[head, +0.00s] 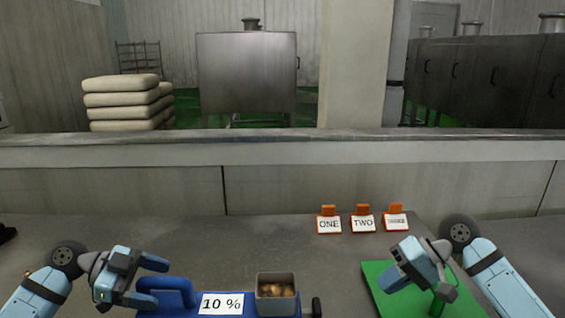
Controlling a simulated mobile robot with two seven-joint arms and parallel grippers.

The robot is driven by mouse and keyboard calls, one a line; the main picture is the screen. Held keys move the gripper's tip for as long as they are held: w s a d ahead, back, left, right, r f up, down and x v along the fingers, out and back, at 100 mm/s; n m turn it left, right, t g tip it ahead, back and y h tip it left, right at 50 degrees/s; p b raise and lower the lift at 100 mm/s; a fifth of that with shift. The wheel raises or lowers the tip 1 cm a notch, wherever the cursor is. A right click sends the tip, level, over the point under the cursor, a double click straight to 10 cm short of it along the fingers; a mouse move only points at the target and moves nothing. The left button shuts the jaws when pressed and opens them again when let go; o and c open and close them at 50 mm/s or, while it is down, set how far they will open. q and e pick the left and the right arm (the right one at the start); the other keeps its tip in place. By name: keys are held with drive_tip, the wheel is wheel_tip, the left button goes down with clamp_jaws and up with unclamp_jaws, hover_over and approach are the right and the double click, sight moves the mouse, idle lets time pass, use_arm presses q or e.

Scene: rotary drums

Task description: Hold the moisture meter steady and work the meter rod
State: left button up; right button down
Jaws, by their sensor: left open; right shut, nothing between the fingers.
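The blue moisture meter (184,291) stands at the front edge of the view, its lower part cut off. It bears a white "10 %" label (221,303) and a grey square cup (276,280) holding brown pieces. A dark upright knob (316,307) shows just right of the cup; I cannot tell if it is the meter rod. My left gripper (156,281) is open at the meter's left end, its fingers pointing at the blue raised part; contact is unclear. My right gripper (392,282) is shut and empty above the green mat (378,268), apart from the meter.
Three orange holders with cards stand behind: "ONE" (328,223), "TWO" (363,222) and a third (396,221) with small lettering. A green upright piece (446,292) is partly hidden by my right gripper. The grey table (240,245) is clear behind the meter, up to a low wall.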

use_arm(q)
drive_tip(key=shift+r+p, duration=0.4)
drive_tip(key=shift+p, duration=0.45)
use_arm(e)
drive_tip(key=shift+r, duration=0.85)
use_arm(q)
drive_tip(key=shift+o, duration=0.3)
drive_tip(key=o, duration=0.4)
drive_tip(key=shift+a, duration=0.1)
